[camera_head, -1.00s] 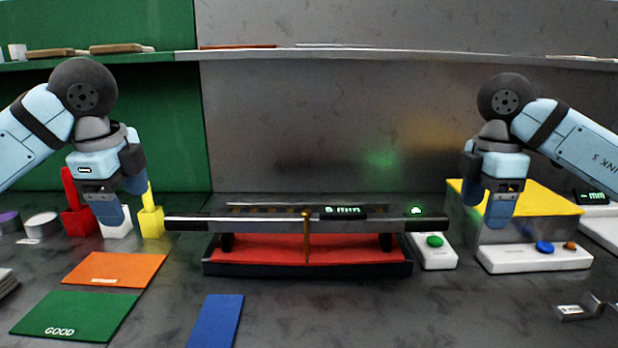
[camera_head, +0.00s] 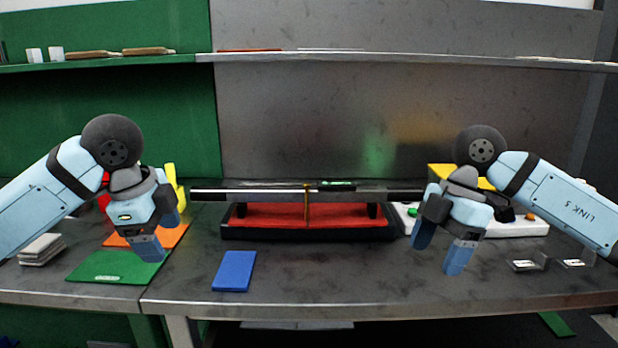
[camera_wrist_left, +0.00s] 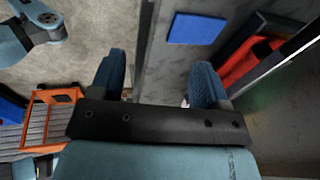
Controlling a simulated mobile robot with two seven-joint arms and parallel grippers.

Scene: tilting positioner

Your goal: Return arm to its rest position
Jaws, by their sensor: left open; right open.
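My left gripper (camera_head: 160,236) is open and empty. In the head view it hangs over the left part of the bench, in front of the orange mat (camera_head: 150,236) and the green mat (camera_head: 100,266). In the left wrist view its two blue fingers (camera_wrist_left: 158,85) are spread apart above the bench's front edge, with nothing between them. My right gripper (camera_head: 440,250) is open and empty above the right part of the bench. The tilting positioner (camera_head: 270,195), a long grey bar over a red-lined tray (camera_head: 270,217), stands at the middle, apart from both grippers.
A blue mat (camera_head: 234,271) lies front centre and also shows in the left wrist view (camera_wrist_left: 196,28). Small clear holders (camera_head: 525,264) lie at the right. Grey plates (camera_head: 41,250) are stacked at the left.

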